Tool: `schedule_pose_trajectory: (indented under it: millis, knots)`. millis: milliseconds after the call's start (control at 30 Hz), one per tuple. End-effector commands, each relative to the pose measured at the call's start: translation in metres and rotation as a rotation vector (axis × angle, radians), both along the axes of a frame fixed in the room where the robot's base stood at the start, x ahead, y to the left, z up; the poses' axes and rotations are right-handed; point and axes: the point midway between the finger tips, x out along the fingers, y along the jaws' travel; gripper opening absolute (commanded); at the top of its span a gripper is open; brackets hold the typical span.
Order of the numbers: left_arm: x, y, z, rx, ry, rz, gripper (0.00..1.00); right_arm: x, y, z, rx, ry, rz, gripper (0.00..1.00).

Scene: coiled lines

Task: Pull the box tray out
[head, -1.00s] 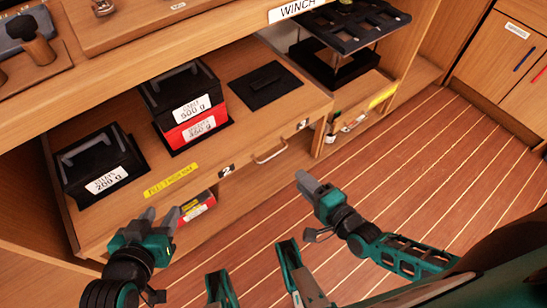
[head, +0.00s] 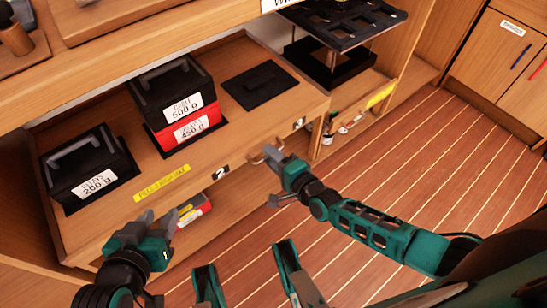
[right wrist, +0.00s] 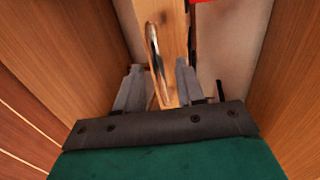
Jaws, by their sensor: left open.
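The box tray (head: 215,158) is a light wooden pull-out tray under the bench, with a yellow label, a "2" and a metal handle (head: 256,157) on its front. The handle also shows in the right wrist view (right wrist: 153,45). My right gripper (head: 271,154) is at the handle. In the right wrist view its fingers (right wrist: 160,78) stand apart on either side of the handle and tray front, with gaps visible. I cannot tell whether either finger touches. My left gripper (head: 160,222) is open and empty, low in front of the tray's left part.
On the tray are a black 200 g box (head: 85,170), a black 500 g box (head: 170,88) stacked on a red 450 g box (head: 190,128), and a bare black pad (head: 260,85). A black rack (head: 345,22) stands to the right. The plank floor (head: 410,150) is clear.

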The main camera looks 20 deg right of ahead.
Motion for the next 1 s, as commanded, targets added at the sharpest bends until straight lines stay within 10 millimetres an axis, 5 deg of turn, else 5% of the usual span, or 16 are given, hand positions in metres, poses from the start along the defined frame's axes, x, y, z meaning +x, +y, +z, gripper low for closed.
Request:
schedule_pose_trajectory:
  millis: [400,1000]
  knots:
    - [0.0004,0.0009,-0.0004,0.000,-0.001,0.002,0.43,-0.0003,-0.0001,0.0002,0.000,-0.001,0.000,0.01]
    - [-0.0014,0.0016,-0.0017,0.001,0.004,0.005,0.43,-0.0020,-0.0008,0.0003,0.000,0.000,0.000,0.00]
